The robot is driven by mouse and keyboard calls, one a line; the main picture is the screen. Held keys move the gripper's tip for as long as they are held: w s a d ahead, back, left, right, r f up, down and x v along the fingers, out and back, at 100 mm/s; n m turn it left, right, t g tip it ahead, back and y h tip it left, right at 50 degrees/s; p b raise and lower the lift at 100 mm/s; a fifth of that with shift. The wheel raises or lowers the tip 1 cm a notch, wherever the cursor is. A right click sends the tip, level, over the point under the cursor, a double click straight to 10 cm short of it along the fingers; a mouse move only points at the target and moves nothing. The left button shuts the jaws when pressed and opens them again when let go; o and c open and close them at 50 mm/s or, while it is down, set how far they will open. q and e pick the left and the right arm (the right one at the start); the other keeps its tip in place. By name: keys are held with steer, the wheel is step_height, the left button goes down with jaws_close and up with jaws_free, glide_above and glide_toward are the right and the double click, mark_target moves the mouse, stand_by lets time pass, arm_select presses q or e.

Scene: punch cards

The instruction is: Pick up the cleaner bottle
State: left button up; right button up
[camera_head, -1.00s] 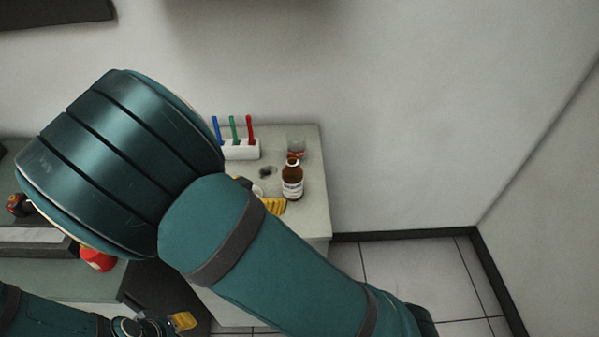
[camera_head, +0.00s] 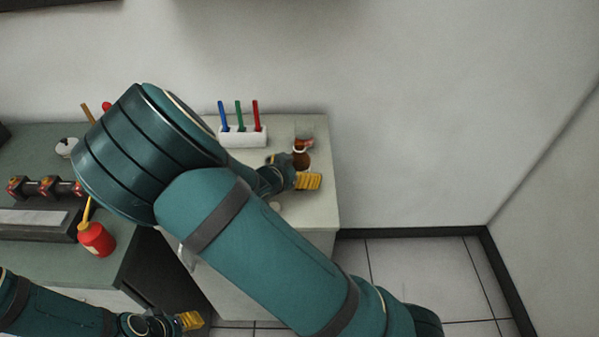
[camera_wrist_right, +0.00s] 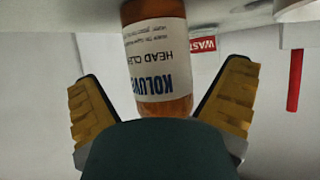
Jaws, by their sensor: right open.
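The cleaner bottle (camera_head: 301,155) is brown with a white label and stands near the right end of the grey bench. In the head view my right gripper partly hides it. In the right wrist view the bottle (camera_wrist_right: 158,60) appears upside down, with "HEAD CLEANER" on its label. My right gripper (camera_head: 304,172) is open, close to the bottle. In the wrist view its yellow-padded fingers (camera_wrist_right: 163,90) stand on either side of the bottle's image, with gaps on both sides. My left gripper (camera_head: 190,320) is low at the bottom of the head view, one yellow pad showing.
A clear cup (camera_head: 305,128) stands just behind the bottle; a red "WASTE" label (camera_wrist_right: 203,45) shows in the wrist view. A white rack (camera_head: 243,136) with blue, green and red pens is to the left. A red oil can (camera_head: 96,238) stands farther left.

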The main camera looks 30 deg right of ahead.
steer(key=shift+w+d+f, duration=0.3)
steer(key=shift+d+f, duration=0.05)
steer(key=shift+d, duration=0.2)
steer(key=c, duration=1.4)
steer(key=shift+r, duration=0.15)
